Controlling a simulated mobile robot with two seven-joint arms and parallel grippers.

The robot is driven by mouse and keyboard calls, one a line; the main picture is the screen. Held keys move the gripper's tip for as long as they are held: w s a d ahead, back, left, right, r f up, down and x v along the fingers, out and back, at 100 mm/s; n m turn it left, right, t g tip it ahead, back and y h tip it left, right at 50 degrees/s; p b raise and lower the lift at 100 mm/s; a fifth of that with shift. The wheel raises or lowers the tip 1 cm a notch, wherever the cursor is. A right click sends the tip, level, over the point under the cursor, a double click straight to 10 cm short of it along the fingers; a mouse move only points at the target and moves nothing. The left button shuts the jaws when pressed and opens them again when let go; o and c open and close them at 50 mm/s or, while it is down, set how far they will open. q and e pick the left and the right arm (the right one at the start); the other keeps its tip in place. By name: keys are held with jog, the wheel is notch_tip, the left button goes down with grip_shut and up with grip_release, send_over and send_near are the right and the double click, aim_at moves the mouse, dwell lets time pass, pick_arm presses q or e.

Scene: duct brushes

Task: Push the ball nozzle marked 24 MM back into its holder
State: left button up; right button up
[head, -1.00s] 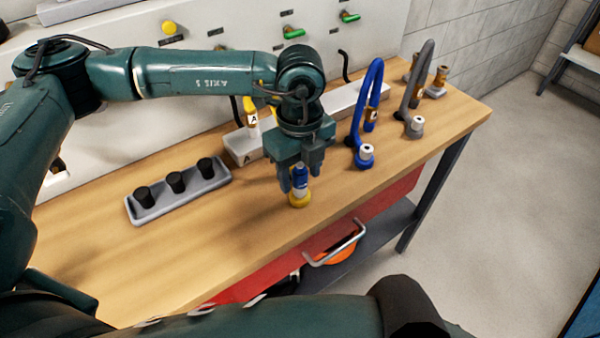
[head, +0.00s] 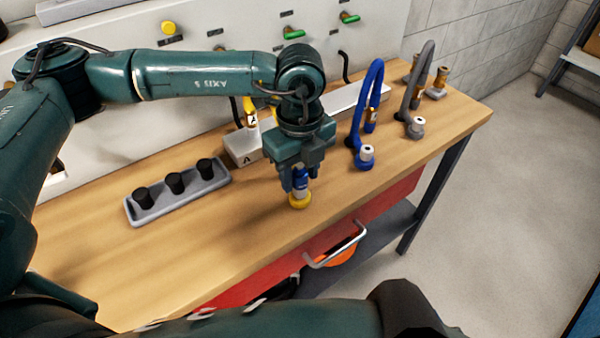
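My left gripper (head: 300,186) points down over the wooden bench, its fingers on either side of a small blue and white piece (head: 301,182) above a yellow round base (head: 299,201). Whether the fingers press on it is hidden. Similar pieces with white tops stand to the right: one on a blue base (head: 366,155) at a blue hose (head: 357,115), one on a grey base (head: 416,126) at a grey hose (head: 424,70). No 24 MM mark is readable, so I cannot tell which is the named nozzle. My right gripper is out of view.
A grey tray (head: 205,189) with three black cups stands left of the gripper. Behind is a white block marked A (head: 243,158) with a yellow piece (head: 250,118). The bench front (head: 240,250) is clear. A drawer handle (head: 335,248) sticks out below.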

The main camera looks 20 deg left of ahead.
aim_at(299, 166)
pick_arm(q)
grip_shut()
jog(key=shift+r, duration=0.15)
jog(key=shift+r+p, duration=1.6)
jog(key=shift+r, duration=1.25)
